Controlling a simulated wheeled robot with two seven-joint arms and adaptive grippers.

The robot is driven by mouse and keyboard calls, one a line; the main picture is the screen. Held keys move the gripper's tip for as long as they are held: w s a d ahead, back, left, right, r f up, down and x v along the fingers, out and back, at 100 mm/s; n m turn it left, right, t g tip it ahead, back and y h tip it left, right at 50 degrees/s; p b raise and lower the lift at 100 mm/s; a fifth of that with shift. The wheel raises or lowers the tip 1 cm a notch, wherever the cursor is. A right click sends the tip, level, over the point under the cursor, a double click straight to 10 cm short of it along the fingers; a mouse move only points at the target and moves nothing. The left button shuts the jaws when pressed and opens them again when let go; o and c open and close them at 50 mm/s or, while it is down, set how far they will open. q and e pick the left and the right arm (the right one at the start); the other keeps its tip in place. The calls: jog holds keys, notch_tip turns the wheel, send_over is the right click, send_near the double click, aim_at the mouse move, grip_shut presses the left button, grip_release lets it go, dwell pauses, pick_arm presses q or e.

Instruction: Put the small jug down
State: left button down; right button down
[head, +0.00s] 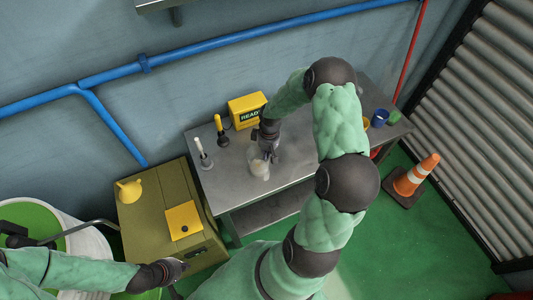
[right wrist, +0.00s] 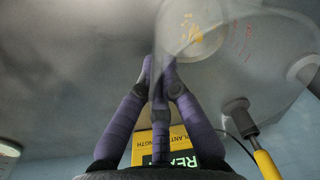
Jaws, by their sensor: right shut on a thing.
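The small jug (head: 258,168) is clear and see-through and is at the front middle of the grey metal bench (head: 291,176). My right gripper (head: 268,152) is at the jug's upper right side and is shut on it. In the right wrist view the fingers (right wrist: 160,72) are close together and the clear jug (right wrist: 240,40) fills the upper right; its handle is hard to make out. I cannot tell whether its base touches the bench. My left gripper (head: 180,266) is low, in front of the olive cabinet; its fingers are too small to read.
A yellow box (head: 247,110), a black-based tool with a yellow handle (head: 222,136) and a white-handled tool (head: 204,158) stand left and behind. A blue mug (head: 380,117) is at the right end. A yellow can (head: 130,191) sits on the cabinet (head: 151,222). A cone (head: 414,176) stands right.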

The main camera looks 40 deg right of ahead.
jog(key=shift+f, duration=0.15)
jog(key=c, duration=1.4)
grip_release()
jog(key=shift+c, duration=0.2)
jog(key=shift+r, duration=0.55)
notch_tip(320, 180, up, 11)
jog(key=p, duration=0.1)
jog(key=shift+d+r, duration=0.15)
jog(key=shift+d, duration=0.3)
jog(key=shift+s, duration=0.1)
